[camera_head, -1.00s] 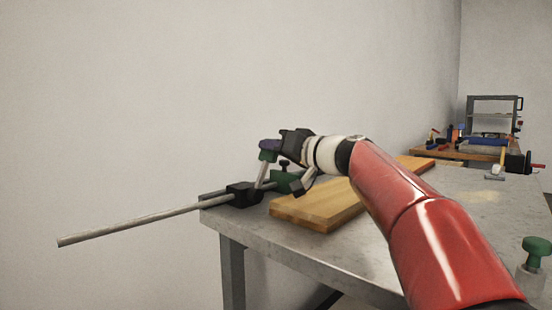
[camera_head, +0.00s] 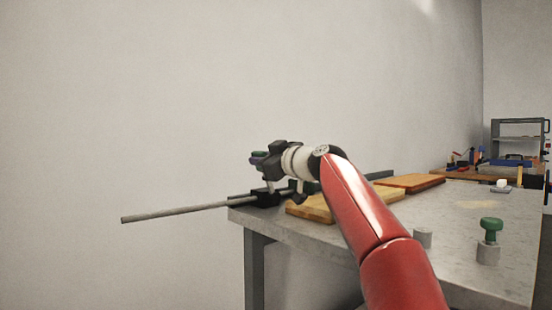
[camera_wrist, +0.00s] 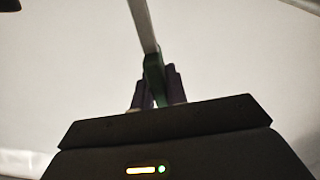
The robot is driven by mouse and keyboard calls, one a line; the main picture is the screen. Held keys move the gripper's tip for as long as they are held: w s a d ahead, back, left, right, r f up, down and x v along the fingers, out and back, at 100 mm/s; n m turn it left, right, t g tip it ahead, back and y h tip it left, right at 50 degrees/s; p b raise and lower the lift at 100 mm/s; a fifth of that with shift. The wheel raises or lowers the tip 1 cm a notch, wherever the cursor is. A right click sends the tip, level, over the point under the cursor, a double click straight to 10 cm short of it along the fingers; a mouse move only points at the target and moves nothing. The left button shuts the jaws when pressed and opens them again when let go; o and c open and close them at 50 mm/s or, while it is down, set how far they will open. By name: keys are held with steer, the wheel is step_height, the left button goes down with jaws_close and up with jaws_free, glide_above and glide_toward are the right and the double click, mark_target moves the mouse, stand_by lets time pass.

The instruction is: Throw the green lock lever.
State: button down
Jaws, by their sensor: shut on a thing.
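My gripper (camera_head: 257,161) is at the far left corner of the bench, above the black clamp block (camera_head: 265,197). Its purple fingers are shut on the green lock lever's green grip (camera_head: 259,154). In the wrist view the green grip (camera_wrist: 154,78) sits between the two purple fingers (camera_wrist: 155,94), and the pale lever bar (camera_wrist: 143,27) runs from it to the top edge. The lever's lower end is mostly hidden by my gripper and wrist in the head view.
A long metal rod (camera_head: 180,212) sticks out left past the grey bench (camera_head: 390,277). Wooden boards (camera_head: 310,209) lie beside my arm. A green knob on a grey post (camera_head: 491,229) stands at the right front. Tools lie on a far bench (camera_head: 460,173).

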steer(key=shift+s+a+f+n+b, duration=0.65)
steer(key=shift+n+b, duration=0.3)
steer(key=shift+n, duration=0.25)
steer(key=c, duration=1.4)
jaws_free()
steer(key=shift+s, duration=0.1)
steer(key=b+v, duration=0.2)
steer(key=v, duration=0.5)
steer(key=shift+s+d, duration=0.25)
steer(key=shift+r, duration=0.1)
